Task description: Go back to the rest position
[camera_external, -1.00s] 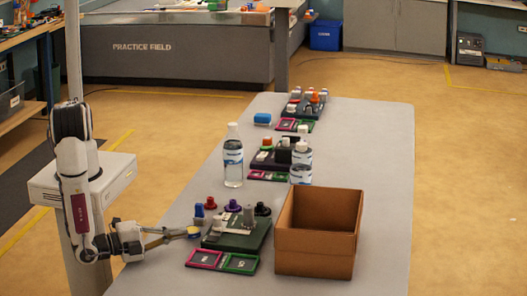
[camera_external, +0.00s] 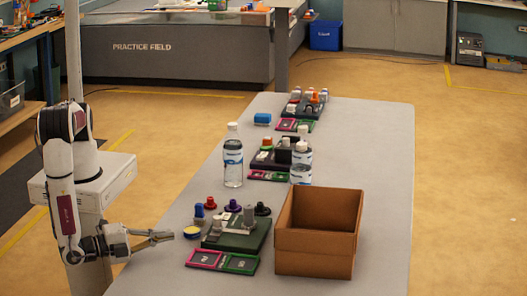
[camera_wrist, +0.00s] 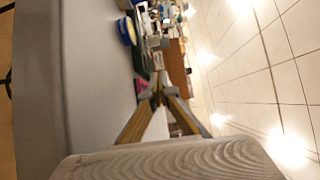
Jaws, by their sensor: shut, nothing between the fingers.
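My gripper (camera_external: 165,236) is at the near left end of the grey table, low over its left edge, pointing right. Its fingers are shut and empty; they also meet at the tips in the wrist view (camera_wrist: 157,90). A small round yellow and blue piece (camera_external: 192,232) sits on the table just right of my fingertips, with a gap between. It also shows in the wrist view (camera_wrist: 127,31). My arm is folded down from its base at the left.
A dark board with pegs (camera_external: 238,236) and pink and green trays (camera_external: 205,259) lie right of my gripper. A brown open box (camera_external: 315,255) stands beyond. A water bottle (camera_external: 233,160) and more boards stand further back. The table's front left area is clear.

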